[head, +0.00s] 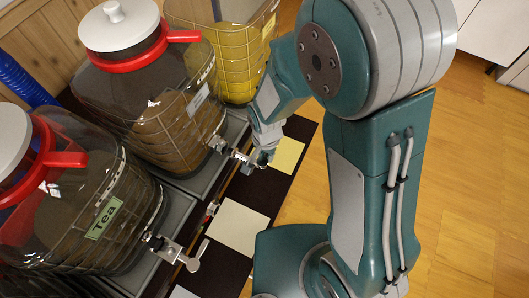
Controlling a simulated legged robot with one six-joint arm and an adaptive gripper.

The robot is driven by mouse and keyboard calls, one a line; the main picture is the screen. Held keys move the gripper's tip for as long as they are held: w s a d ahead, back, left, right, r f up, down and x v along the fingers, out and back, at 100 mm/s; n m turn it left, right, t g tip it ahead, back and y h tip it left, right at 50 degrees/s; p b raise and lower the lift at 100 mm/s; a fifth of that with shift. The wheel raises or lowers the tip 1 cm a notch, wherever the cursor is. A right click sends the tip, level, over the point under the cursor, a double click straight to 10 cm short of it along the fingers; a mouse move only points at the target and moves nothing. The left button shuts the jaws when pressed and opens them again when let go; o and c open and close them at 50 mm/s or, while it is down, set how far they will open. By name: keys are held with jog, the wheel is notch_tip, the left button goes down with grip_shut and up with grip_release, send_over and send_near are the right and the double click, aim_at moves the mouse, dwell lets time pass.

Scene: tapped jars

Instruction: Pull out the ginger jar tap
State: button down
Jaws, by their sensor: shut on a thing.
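My gripper (258,158) is shut on the metal tap (233,152) of the middle jar. The middle jar (150,105) is clear with brown contents, a red clamp and a white lid. Its label (198,100) is too blurred and angled to read, so I cannot tell by the label whether it is the ginger jar. The gripper's fingers and the tap's end partly hide each other. My arm comes in from the right.
The nearer jar (80,200) is labelled Tea, and its tap (180,252) sticks out to the right. A jar with yellow contents (232,45) stands behind. A dark and pale checkered strip (240,225) lies before the jars. A blue ribbed hose (22,80) is at the left.

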jog(key=s+d, duration=0.2)
jog(key=d, duration=0.3)
jog(key=shift+s+d, duration=0.2)
jog(key=shift+d, duration=0.2)
